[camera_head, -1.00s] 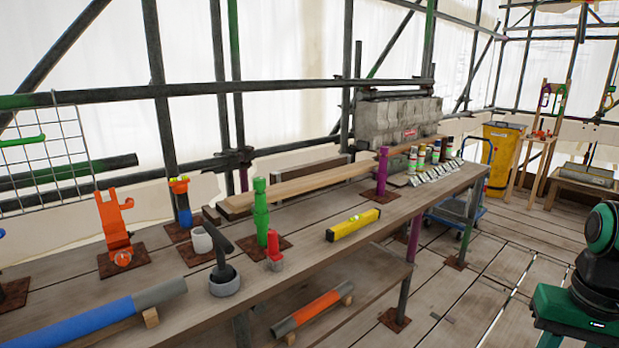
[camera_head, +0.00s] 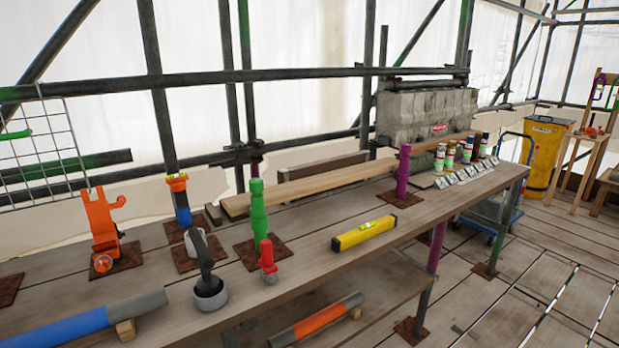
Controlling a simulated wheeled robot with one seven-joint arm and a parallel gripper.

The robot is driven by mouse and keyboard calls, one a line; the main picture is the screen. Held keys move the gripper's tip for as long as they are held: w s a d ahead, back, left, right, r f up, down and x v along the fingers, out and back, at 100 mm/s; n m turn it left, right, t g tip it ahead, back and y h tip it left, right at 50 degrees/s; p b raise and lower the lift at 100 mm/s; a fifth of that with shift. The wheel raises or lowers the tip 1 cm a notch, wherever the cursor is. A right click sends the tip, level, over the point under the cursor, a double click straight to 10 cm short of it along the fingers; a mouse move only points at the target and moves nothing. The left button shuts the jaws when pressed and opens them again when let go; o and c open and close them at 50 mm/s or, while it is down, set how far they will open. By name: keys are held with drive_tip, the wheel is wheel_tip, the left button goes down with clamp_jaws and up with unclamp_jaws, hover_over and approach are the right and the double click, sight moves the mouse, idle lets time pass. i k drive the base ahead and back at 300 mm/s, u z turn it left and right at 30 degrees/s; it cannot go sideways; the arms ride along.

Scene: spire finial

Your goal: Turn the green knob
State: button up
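A green upright post with a stepped, knob-like top (camera_head: 259,214) stands on a rusty square plate on the wooden bench (camera_head: 300,292), left of the picture's middle. It is the only green upright thing on the bench; I cannot tell whether it is the knob. A small red fitting (camera_head: 268,258) stands just in front of it and hides part of its foot. My gripper is not in view.
A dark lever in a grey cup (camera_head: 207,282) stands front left of the green post. A yellow level (camera_head: 364,232) lies to its right, a purple post (camera_head: 403,172) beyond. An orange bracket (camera_head: 103,228) stands left.

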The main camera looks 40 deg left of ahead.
sight(257, 184)
drive_tip(key=k, duration=1)
drive_tip(key=u, duration=0.65)
drive_tip(key=i, duration=1)
drive_tip(key=z, duration=0.05)
